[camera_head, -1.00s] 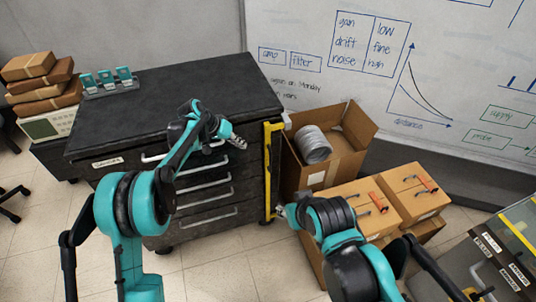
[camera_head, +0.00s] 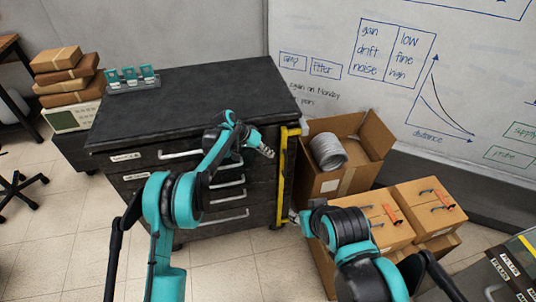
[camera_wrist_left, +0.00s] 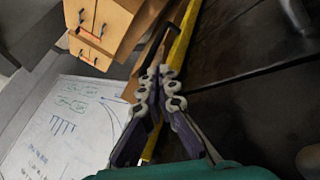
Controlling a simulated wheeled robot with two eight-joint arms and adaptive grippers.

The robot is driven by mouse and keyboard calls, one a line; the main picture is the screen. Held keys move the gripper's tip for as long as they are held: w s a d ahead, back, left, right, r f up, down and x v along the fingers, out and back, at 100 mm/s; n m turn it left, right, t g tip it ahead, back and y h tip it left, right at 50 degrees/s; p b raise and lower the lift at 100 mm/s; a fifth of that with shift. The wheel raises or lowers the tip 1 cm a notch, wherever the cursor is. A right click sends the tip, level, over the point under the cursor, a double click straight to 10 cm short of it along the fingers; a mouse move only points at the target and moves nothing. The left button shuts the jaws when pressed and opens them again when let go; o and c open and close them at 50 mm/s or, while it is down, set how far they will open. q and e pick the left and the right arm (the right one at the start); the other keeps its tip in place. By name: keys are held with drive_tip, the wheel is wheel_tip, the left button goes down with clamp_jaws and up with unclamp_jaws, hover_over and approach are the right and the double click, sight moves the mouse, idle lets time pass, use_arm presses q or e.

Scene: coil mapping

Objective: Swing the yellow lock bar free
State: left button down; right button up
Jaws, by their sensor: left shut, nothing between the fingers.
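The yellow lock bar (camera_head: 281,185) stands upright along the right front edge of the dark drawer cabinet (camera_head: 200,88), with a short bent part at its top. My left gripper (camera_head: 267,152) is shut and empty, just left of the bar's upper part in the head view. In the left wrist view my left gripper (camera_wrist_left: 160,85) has its fingertips together, and the yellow bar (camera_wrist_left: 178,50) runs close by and behind them; I cannot tell whether they touch. My right gripper (camera_head: 298,216) is small and partly hidden near the bar's lower end; its jaws are unclear.
An open cardboard box (camera_head: 375,140) holding a grey coil (camera_head: 328,152) stands right of the cabinet. A whiteboard (camera_head: 470,60) is behind. A rack with teal pieces (camera_head: 132,80) stands on the cabinet top.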

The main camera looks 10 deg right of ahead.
use_arm(q)
drive_tip(key=b+x, duration=0.1)
drive_tip(key=x, duration=0.6)
drive_tip(key=shift+b, duration=0.4)
drive_tip(key=shift+s, duration=0.15)
drive_tip(key=shift+s+d+n, duration=0.1)
drive_tip(key=shift+s+n, duration=0.2)
drive_tip(key=shift+s+t, duration=0.1)
drive_tip(key=shift+t, duration=0.2)
